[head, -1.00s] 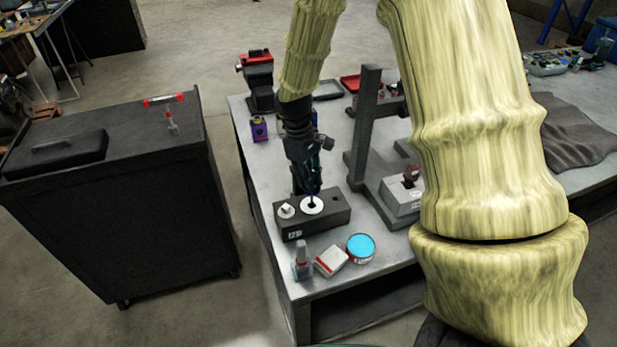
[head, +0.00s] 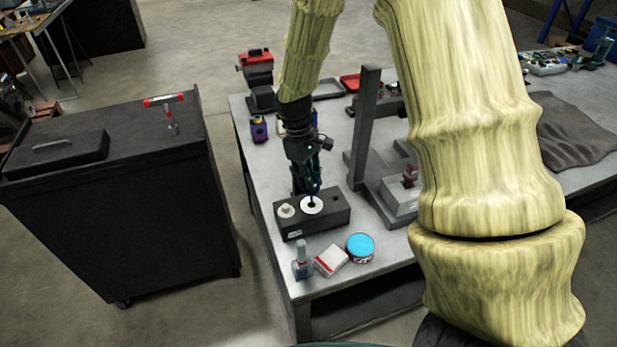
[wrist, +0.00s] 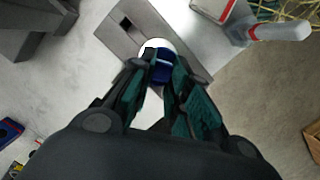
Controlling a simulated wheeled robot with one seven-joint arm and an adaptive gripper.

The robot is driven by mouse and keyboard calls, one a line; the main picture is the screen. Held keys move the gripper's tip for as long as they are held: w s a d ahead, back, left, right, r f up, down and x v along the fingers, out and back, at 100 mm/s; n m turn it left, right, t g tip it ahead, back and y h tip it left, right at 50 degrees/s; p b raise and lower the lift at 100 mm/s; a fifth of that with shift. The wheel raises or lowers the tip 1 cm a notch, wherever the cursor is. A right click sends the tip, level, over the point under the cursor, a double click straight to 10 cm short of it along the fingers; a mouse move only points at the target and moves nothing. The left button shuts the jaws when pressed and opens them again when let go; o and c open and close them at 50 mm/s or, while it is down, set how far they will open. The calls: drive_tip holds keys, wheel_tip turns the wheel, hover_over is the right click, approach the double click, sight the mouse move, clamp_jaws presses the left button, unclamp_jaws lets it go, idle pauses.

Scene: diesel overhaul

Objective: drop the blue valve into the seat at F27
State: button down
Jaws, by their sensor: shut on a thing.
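My gripper (wrist: 160,72) is shut on the blue valve (wrist: 162,69), whose blue end shows between the fingertips in the wrist view. In the head view my gripper (head: 311,190) points down just above a dark seat block (head: 334,217). A white ring with a dark centre (head: 313,207) lies on the block right under the fingertips. In the wrist view the white ring (wrist: 152,45) is partly hidden behind the valve. I cannot tell whether the valve's lower end is inside the ring. The block's label is too small to read.
A smaller white round piece (head: 286,210) sits on the block's left end. In front stand a grey bottle (head: 302,264), a white-and-red box (head: 331,261) and a blue-topped tin (head: 361,246). A dark upright stand (head: 364,130) rises close on the right. A black cabinet (head: 120,215) stands left.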

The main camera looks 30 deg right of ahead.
drive_tip(key=shift+f, duration=3.25)
idle(2.4)
drive_tip(key=c, duration=1.3)
unclamp_jaws()
drive_tip(key=shift+o, duration=0.5)
drive_tip(key=o, duration=0.3)
drive_tip(key=shift+r, duration=0.1)
drive_tip(key=shift+r+p, duration=2.8)
drive_tip(key=shift+r, duration=1.15)
